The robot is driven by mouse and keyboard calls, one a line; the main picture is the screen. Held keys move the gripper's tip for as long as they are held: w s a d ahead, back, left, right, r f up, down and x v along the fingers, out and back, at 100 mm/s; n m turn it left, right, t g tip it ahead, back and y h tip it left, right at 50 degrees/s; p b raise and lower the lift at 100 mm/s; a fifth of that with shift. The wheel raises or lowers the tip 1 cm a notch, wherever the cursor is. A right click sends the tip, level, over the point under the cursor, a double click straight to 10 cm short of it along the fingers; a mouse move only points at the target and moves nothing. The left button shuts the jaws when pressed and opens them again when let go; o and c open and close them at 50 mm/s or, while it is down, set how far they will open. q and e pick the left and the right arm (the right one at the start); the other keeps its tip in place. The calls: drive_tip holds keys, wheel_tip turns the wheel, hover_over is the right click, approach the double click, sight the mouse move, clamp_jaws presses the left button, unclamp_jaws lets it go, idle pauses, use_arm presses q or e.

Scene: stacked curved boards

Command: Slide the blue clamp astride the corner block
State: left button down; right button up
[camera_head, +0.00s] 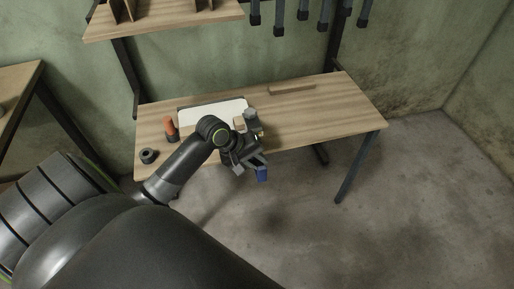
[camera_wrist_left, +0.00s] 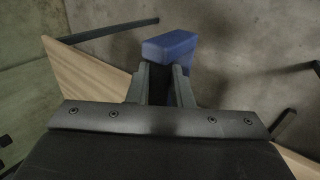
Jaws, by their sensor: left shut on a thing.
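My left gripper (camera_head: 252,162) is shut on the blue clamp (camera_head: 262,174), which sticks out beyond the fingertips. The clamp is in front of the table's front edge, with floor behind it in the head view. In the left wrist view the clamp (camera_wrist_left: 170,47) shows as a blue block at the tips of the gripper (camera_wrist_left: 161,78). A small light wooden block (camera_head: 239,121) sits at the right end of a white board on the table; it may be the corner block. It is partly hidden by my left arm, and the clamp is apart from it.
The wooden table (camera_head: 325,107) has a white board (camera_head: 196,115), an orange-topped object (camera_head: 170,127), a black ring (camera_head: 149,156), a grey object (camera_head: 250,114) and a wooden strip (camera_head: 291,89). Its right side is clear. A shelf (camera_head: 165,20) and hanging tools are above.

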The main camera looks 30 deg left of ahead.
use_arm(q)
drive_tip(key=shift+f, duration=0.35)
idle(0.4)
idle(0.3)
drive_tip(key=shift+r+p, duration=0.1)
drive_tip(key=shift+p, duration=0.6)
idle(0.4)
drive_tip(key=shift+p, duration=0.6)
drive_tip(key=shift+w, duration=0.15)
drive_tip(key=shift+w+a+p, duration=0.6)
drive_tip(key=shift+w+a, duration=0.3)
drive_tip(key=shift+a, duration=0.3)
drive_tip(key=shift+w+a, duration=0.15)
drive_tip(key=shift+w, duration=0.05)
